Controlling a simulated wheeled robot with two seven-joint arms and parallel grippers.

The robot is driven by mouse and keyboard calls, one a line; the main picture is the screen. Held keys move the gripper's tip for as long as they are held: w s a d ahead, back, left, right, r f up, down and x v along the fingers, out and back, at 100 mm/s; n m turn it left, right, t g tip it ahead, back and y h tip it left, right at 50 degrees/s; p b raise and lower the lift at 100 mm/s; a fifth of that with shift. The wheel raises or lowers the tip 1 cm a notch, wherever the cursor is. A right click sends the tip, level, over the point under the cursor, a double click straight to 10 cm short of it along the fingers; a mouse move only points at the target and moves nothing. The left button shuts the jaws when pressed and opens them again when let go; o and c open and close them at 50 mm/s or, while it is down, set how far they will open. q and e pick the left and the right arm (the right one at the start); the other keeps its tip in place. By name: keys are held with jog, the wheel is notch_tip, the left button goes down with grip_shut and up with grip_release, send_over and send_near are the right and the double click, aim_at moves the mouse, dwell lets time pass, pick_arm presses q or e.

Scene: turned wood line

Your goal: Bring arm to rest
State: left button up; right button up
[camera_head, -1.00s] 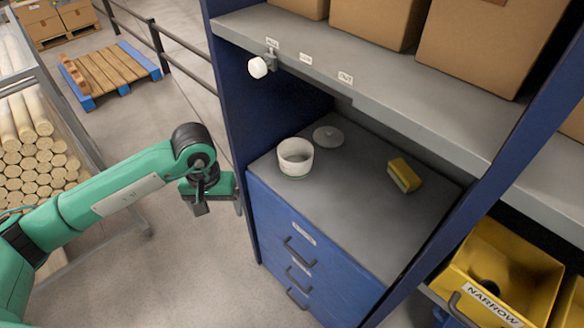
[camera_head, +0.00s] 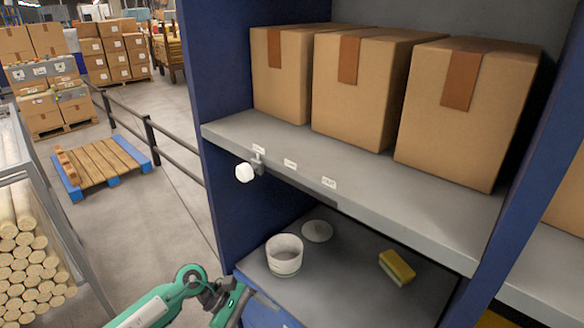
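My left arm (camera_head: 160,302) is green and comes in from the bottom left. Its gripper (camera_head: 228,306) is at the bottom of the view, in front of the blue drawer cabinet and below the counter's front left corner. The fingers are too small and turned away to show whether they are open or shut. My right gripper is not in view. A white cup (camera_head: 284,258) stands upright on the grey counter (camera_head: 345,285), with its round lid (camera_head: 317,231) lying behind it. A yellow sponge (camera_head: 397,267) lies to the right.
A grey shelf (camera_head: 390,200) with cardboard boxes (camera_head: 362,90) overhangs the counter. A white knob (camera_head: 244,172) sticks out at its left end. A rack of wood rods (camera_head: 30,265) stands at left. A pallet (camera_head: 100,165) and railing (camera_head: 150,140) are behind; open floor lies between.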

pick_arm(q)
jog(key=w+a+f+n+t+h, duration=0.1)
jog(key=w+f+n+t+h, duration=0.3)
jog(key=n, duration=0.6)
jog(key=w+a+f+n+t, duration=0.1)
jog(key=w+f+n+t, duration=0.1)
jog(key=f+n+t, duration=0.6)
jog(key=s+a+f+n+t+y, duration=0.1)
jog(key=s+a+f+n+y, duration=0.2)
jog(key=f+n, duration=0.4)
jog(key=s+a+f+n+t+y, duration=0.1)
jog(key=a+f+n+y, duration=0.25)
jog(key=f+n, duration=0.35)
jog(key=s+a+f+n+y, duration=0.2)
jog(key=a+f+n, duration=0.2)
jog(key=f+n, duration=0.25)
jog(key=s+a+f+n+g+y, duration=0.25)
jog(key=s+f+n, duration=0.25)
jog(key=s+f, duration=0.35)
jog(key=s+a+f+n+g+y, duration=0.2)
jog(key=s+a+f+n, duration=0.2)
jog(key=s+f+n, duration=0.45)
jog(key=s+f+n+g+y, duration=0.1)
jog(key=s+f+n+g, duration=0.1)
jog(key=s, duration=1)
jog(key=s+f+n+g, duration=0.3)
jog(key=s, duration=1)
jog(key=shift+s+g+y, duration=0.25)
jog(key=shift+g+y, duration=0.1)
jog(key=shift+y, duration=0.05)
